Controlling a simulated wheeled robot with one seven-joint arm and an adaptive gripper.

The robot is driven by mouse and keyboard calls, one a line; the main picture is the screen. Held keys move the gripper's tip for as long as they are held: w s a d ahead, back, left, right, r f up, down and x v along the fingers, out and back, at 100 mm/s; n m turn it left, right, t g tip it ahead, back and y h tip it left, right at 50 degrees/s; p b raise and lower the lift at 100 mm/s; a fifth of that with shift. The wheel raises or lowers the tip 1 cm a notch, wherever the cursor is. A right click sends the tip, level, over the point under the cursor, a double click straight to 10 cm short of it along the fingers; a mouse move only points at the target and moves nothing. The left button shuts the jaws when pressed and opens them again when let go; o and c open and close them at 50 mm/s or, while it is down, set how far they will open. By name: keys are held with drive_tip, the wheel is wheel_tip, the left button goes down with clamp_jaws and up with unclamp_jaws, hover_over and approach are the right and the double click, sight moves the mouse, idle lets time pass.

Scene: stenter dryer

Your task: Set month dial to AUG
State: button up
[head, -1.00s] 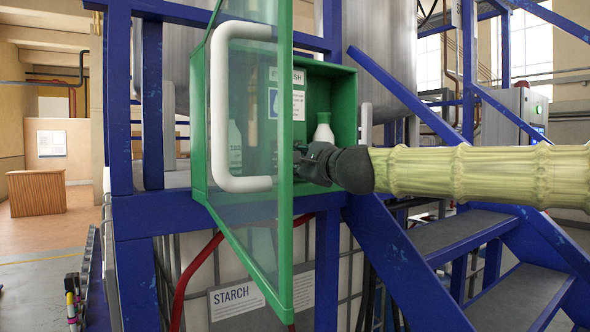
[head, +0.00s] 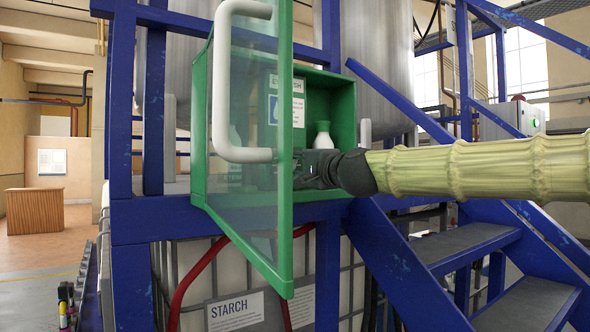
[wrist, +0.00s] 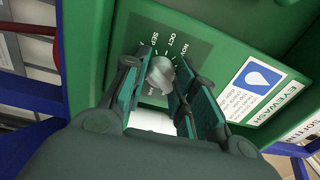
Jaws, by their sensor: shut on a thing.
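The month dial is a grey round knob (wrist: 160,74) on a dark green panel (wrist: 130,38) in the wrist view. SEP, OCT and NOV are readable around its upper side; a label below is too small to read, and I cannot tell which month the knob points to. My gripper (wrist: 157,90) has its two fingers on either side of the knob, shut on it. In the head view my gripper (head: 304,170) reaches into the open green eyewash cabinet (head: 342,100), partly behind the clear door. The dial is hidden there.
The cabinet's green-framed clear door (head: 285,215) stands open towards me, its white handle (head: 222,90) on the left. A white bottle (head: 323,136) stands inside, just above my gripper in the picture. Blue stairs (head: 465,245) lie to the right; a STARCH sign (head: 237,309) is below.

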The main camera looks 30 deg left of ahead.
drive_tip(key=shift+f, duration=0.2)
drive_tip(key=o, duration=1)
drive_tip(key=shift+r, duration=0.1)
drive_tip(key=v, duration=1.2)
